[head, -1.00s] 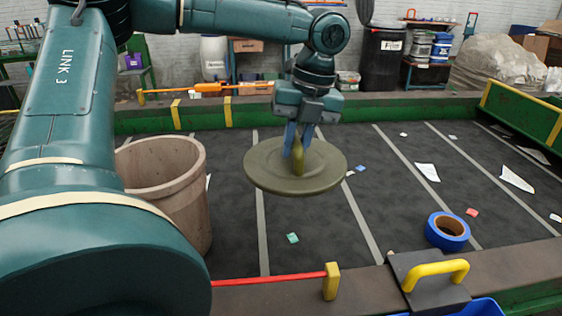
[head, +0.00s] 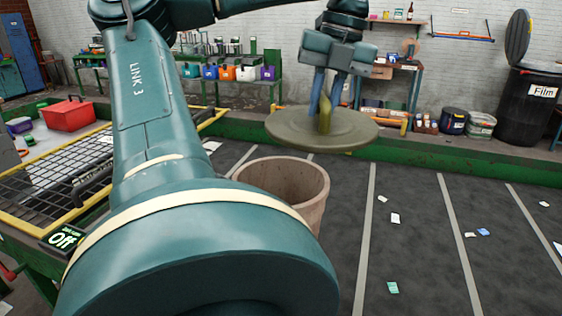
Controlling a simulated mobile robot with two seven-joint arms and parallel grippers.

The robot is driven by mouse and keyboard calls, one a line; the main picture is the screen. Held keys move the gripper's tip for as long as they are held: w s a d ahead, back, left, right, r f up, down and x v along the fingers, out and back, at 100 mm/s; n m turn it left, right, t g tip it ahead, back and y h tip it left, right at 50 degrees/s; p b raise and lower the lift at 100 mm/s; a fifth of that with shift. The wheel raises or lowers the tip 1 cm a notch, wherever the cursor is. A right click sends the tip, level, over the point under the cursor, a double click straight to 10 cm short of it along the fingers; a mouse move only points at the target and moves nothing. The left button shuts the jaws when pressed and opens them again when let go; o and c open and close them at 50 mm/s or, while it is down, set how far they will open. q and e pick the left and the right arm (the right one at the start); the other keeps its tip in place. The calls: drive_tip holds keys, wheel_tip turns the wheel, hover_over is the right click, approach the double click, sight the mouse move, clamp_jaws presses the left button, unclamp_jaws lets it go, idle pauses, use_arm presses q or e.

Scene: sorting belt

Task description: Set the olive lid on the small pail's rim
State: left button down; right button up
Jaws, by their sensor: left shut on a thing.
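The olive lid (head: 290,130) is a round disc with an upright knob at its middle. My left gripper (head: 328,100) is shut on the knob and holds the lid nearly level in the air. The small pail (head: 316,207) is a pinkish-brown open tub on the dark belt. The lid shows above and behind the pail's opening, a little to the right, and is apart from the rim. My left arm hides the pail's lower left side. My right gripper is not in view.
The dark belt (head: 420,230) with pale stripes has scattered paper scraps (head: 395,218) right of the pail. A green side rail (head: 440,168) runs behind it. A yellow-framed mesh (head: 60,185) and a red bin (head: 69,115) are at left.

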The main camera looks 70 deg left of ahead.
sight(281, 122)
use_arm(q)
drive_tip(key=shift+n, duration=0.4)
drive_tip(key=s, duration=0.1)
drive_tip(key=s+a+r, duration=0.1)
drive_tip(key=s, duration=0.1)
drive_tip(key=s+a, duration=0.1)
drive_tip(key=s, duration=0.1)
drive_tip(key=shift+r+p, duration=0.25)
drive_tip(key=shift+p, duration=0.05)
drive_tip(key=shift+s+a+f, duration=0.1)
drive_tip(key=shift+s+a, duration=0.1)
drive_tip(key=shift+s, duration=0.45)
wheel_tip(281, 122, down, 6)
drive_tip(key=shift+s+r+b, duration=0.1)
drive_tip(key=shift+r+b, duration=0.15)
drive_tip(key=shift+b, duration=0.55)
drive_tip(key=shift+f, duration=0.5)
wheel_tip(281, 122, down, 3)
drive_tip(key=shift+f+b, duration=0.2)
drive_tip(key=shift+b, duration=0.2)
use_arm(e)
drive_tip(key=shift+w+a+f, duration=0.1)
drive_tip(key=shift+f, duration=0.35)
use_arm(q)
drive_tip(key=shift+f, duration=0.1)
drive_tip(key=shift+f, duration=0.5)
drive_tip(key=c, duration=1.4)
unclamp_jaws()
